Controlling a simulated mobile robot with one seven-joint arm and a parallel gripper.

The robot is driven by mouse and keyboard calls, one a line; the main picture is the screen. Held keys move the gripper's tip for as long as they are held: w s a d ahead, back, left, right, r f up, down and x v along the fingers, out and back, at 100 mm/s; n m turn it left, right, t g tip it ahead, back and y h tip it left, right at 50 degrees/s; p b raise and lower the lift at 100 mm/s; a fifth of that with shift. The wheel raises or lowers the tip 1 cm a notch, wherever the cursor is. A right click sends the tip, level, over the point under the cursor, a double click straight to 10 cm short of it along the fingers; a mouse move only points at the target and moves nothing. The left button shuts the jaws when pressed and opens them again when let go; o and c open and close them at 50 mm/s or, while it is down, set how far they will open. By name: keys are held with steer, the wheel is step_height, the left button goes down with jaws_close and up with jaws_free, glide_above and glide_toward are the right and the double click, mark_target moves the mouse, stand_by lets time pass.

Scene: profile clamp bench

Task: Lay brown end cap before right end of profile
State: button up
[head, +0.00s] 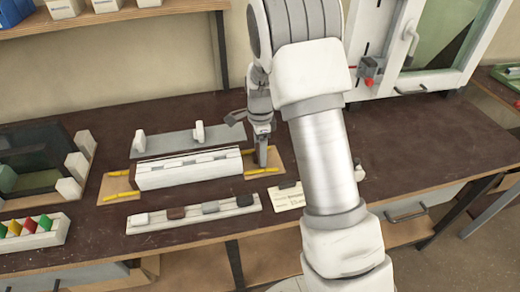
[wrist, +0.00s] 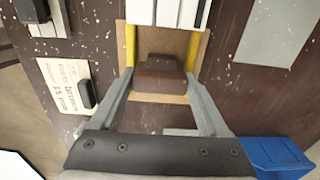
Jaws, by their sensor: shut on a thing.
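The brown end cap (wrist: 160,75) sits between the two fingers of my gripper (wrist: 158,82) in the wrist view, and the gripper is shut on it. It is over the wood-coloured plate (wrist: 185,42) with yellow strips, a little apart from the near end of the white profile (wrist: 168,12). I cannot tell whether the cap touches the plate. In the head view my gripper (head: 262,155) points down at the right end of the profile (head: 190,172); the cap is not clearly visible there.
A white tray (head: 160,226) holding several caps, one brown, lies in front of the profile. A label card (head: 290,203) lies right of it. A grey plate with white uprights (head: 170,145) stands behind. A blue bin (wrist: 275,155) shows in the wrist view.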

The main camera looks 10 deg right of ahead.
steer(key=shift+f, duration=0.2)
steer(key=o, duration=1.2)
steer(key=shift+r, duration=0.15)
steer(key=shift+r+p, duration=2.95)
steer(key=shift+r, duration=0.95)
